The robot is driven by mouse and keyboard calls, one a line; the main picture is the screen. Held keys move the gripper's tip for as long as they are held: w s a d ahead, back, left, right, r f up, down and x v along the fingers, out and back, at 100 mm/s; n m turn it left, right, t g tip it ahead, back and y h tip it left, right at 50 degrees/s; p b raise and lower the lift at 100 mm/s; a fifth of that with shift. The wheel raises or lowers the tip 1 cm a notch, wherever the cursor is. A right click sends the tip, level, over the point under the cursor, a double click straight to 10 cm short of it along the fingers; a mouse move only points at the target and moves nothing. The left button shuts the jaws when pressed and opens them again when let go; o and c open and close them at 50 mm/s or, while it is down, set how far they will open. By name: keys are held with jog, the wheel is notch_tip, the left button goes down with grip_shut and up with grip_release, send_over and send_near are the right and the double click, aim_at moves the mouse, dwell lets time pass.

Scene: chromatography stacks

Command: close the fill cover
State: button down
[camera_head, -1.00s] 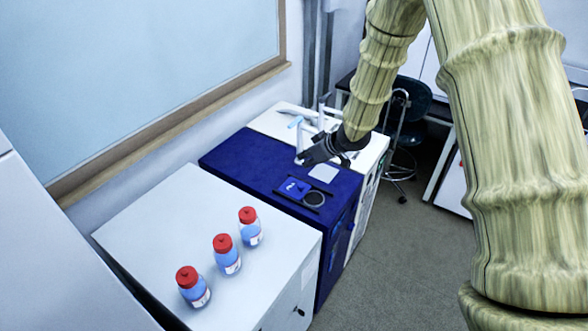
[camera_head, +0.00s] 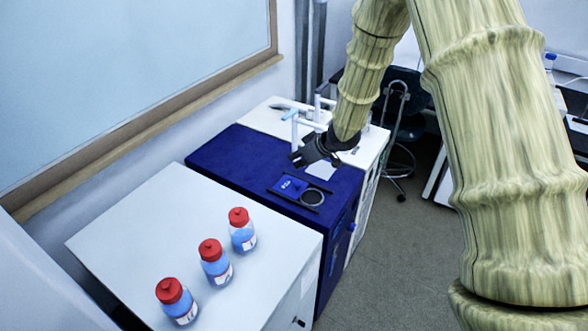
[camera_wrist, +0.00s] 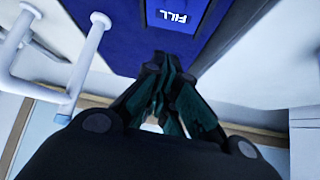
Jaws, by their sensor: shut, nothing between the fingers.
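The fill cover (camera_head: 289,185) is a small blue plate with a white label, lying in a dark frame on top of the dark blue cabinet (camera_head: 235,155). The round grey-black fill opening (camera_head: 312,197) beside it, to the right, is uncovered. In the wrist view the cover (camera_wrist: 178,15) shows at the top with its FILL lettering, partly cut off by the picture's edge. My gripper (camera_head: 299,161) is above the cabinet top, behind the cover and apart from it. Its dark fingers (camera_wrist: 163,65) are shut and empty.
Several red-capped bottles of blue liquid (camera_head: 214,262) stand on the white cabinet (camera_head: 130,235) in front. White pipe-like uprights (camera_head: 295,130) rise just behind my gripper. A pale square (camera_head: 320,170) lies right of it. A chair (camera_head: 402,105) stands on the floor beyond.

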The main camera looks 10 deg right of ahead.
jog(key=p, duration=0.3)
send_over(292, 186)
jog(key=w+a, duration=0.2)
jog(key=w, duration=0.1)
notch_tip(292, 186, down, 7)
jog(key=shift+r, duration=0.2)
jog(key=shift+f, duration=0.2)
jog(key=shift+s+d+f+p, duration=0.1)
jog(key=shift+s+d+p, duration=0.3)
jog(key=shift+s, duration=0.15)
jog(key=shift+s+d+f+p, duration=0.1)
jog(key=shift+s+d+p, duration=0.3)
jog(key=shift+s, duration=0.15)
jog(key=shift+s+d+f, duration=0.2)
jog(key=shift+s, duration=0.15)
jog(key=shift+s, duration=0.1)
